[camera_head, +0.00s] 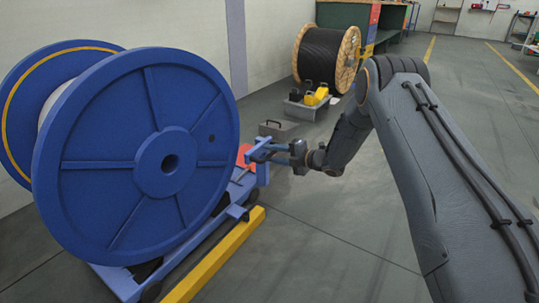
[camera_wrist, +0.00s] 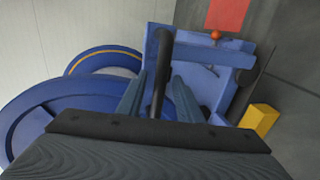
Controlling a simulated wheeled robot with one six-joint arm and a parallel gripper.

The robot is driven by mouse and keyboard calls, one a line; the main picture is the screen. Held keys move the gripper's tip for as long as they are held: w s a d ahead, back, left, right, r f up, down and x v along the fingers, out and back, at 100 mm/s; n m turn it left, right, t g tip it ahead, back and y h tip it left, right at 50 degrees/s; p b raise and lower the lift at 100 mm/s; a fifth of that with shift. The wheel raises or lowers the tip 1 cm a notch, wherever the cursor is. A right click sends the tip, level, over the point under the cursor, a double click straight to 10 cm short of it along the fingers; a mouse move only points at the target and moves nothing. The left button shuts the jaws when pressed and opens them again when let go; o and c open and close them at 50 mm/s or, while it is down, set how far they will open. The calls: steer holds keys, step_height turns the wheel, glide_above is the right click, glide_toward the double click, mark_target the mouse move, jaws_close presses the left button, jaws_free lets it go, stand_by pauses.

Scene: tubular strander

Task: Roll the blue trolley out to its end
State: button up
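The blue trolley (camera_head: 239,190) stands low on the floor at left centre and carries a large blue spool (camera_head: 110,170). Its blue end frame (camera_wrist: 215,55) fills the upper middle of the wrist view. A black bar handle (camera_wrist: 163,50) stands out from it towards the camera. In the wrist view my two grey-blue fingers (camera_wrist: 159,85) stand apart, one on each side of the black bar. Gaps show beside the bar near the palm; contact at the tips is hard to make out.
A yellow rail (camera_head: 215,258) lies on the floor along the trolley's near side. A red plate (camera_wrist: 229,12) lies beyond the frame. A grey box (camera_head: 278,131), a low pallet with yellow items (camera_head: 315,97) and a black cable reel (camera_head: 327,57) stand behind. The floor at right is clear.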

steer(key=p+v, duration=0.3)
steer(key=v, duration=0.4)
steer(key=shift+s+d+p, duration=0.2)
steer(key=shift+d+p, duration=0.1)
steer(key=shift+d, duration=0.05)
